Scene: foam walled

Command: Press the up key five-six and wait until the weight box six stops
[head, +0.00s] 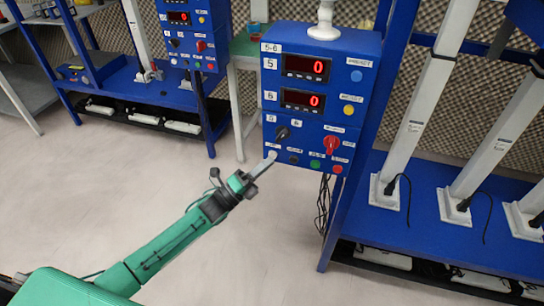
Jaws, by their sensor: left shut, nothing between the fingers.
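The blue control box labelled 5-6 (348,115) stands in the middle of the head view, with two red displays both reading 0. Its lower face carries a black selector (282,133), a red switch (331,145) and a row of small buttons, with a white one (273,154) at the left end. My left gripper (271,158) is shut and empty. Its tip is at the white button; I cannot tell whether it touches. The labels by the buttons are too small to read. My right gripper is not in view, and I cannot identify weight box six.
A blue rig frame with white columns (414,115) stands at the right, with cables at the column feet. A second control box (194,30) and blue bench (130,88) stand at the back left. The pale floor (110,185) in front is clear. Black cables hang below the box.

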